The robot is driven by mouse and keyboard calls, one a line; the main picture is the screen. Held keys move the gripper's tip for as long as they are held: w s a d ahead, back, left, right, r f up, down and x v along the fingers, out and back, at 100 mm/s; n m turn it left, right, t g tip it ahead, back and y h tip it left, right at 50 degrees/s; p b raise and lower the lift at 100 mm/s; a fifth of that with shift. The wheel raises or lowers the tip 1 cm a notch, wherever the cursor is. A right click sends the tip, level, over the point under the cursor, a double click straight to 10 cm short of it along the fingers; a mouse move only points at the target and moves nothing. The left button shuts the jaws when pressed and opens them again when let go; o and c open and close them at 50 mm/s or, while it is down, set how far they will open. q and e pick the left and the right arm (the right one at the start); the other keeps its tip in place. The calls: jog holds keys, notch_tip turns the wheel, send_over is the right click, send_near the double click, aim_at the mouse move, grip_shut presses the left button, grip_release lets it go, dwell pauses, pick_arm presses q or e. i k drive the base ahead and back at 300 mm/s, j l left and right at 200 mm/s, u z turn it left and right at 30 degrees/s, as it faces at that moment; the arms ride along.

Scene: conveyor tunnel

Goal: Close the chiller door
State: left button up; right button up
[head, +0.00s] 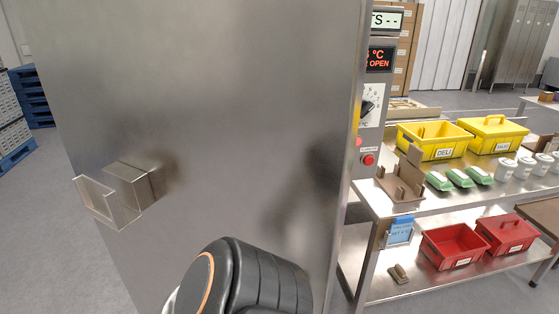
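The chiller door (235,110) is a large brushed-steel panel that fills the left and middle of the head view. It stands swung open toward me. A steel bracket-shaped handle (108,203) sticks out near its left edge. The red display (379,60) on the panel at its right shows "OPEN" and part of a temperature reading. A black link of my arm with an orange ring rises at the bottom centre, in front of the door. Neither gripper shows. The chiller's inside is hidden behind the door.
A steel table (362,187) at right holds two yellow crates (433,151), green-lidded packs (460,178) and white cups. Red bins (452,260) sit on its lower shelf. Blue pallets (18,152) stand at far left. Grey floor left of the door is clear.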

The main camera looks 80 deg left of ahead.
aim_at(241, 118)
jog(key=k+u, duration=0.1)
jog(key=u, duration=0.35)
jog(key=k+u, duration=0.1)
jog(key=u, duration=2.45)
